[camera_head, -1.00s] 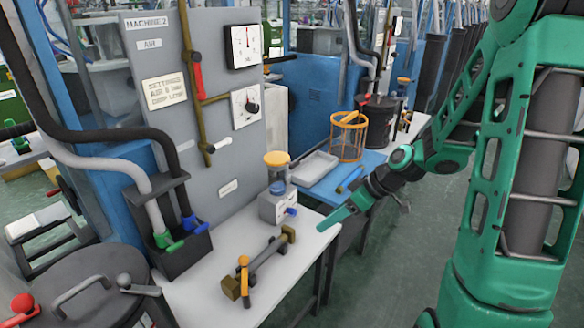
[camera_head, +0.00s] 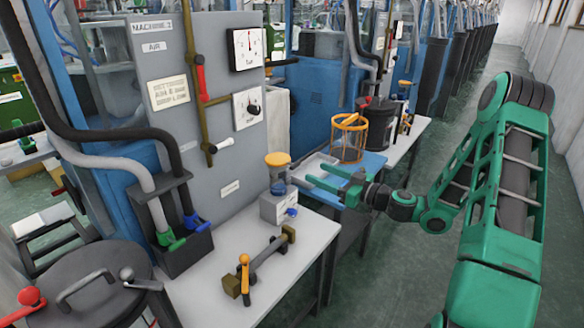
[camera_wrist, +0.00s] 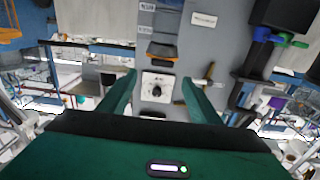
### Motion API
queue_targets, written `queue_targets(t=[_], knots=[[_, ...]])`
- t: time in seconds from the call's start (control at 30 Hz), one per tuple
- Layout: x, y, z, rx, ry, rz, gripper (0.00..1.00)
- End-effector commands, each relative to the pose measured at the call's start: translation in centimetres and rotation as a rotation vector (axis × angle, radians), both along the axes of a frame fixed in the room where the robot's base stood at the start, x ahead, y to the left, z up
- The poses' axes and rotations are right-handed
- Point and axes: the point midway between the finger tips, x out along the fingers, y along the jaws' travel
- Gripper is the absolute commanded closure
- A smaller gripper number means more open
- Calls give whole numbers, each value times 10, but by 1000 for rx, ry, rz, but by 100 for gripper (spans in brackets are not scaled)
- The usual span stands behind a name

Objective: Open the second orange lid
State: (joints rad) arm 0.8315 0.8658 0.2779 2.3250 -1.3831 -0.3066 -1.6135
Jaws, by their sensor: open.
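The lid looks seated on the jar. My gripper (camera_head: 315,174) is open and empty just right of the jar, at about lid height, its fingers pointing toward it. In the upside-down wrist view, the orange lid (camera_wrist: 162,51) lies ahead between and beyond the fingers (camera_wrist: 158,88), not touched. A smaller orange lid (camera_head: 405,83) shows farther down the row. I cannot tell which is called second.
A grey machine panel (camera_head: 215,100) with dials and a brass pipe rises behind the jar. A brass-ended bar (camera_head: 262,262) with an orange handle lies on the bench. An orange basket (camera_head: 348,138) stands on a blue table beyond. The aisle at right is free.

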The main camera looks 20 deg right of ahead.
Motion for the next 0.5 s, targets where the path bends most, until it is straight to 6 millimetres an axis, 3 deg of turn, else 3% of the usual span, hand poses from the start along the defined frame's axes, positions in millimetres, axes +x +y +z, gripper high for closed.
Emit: queue_targets(t=[0.5], knots=[[66, 56, 0, -1, 2, 11, 42]])
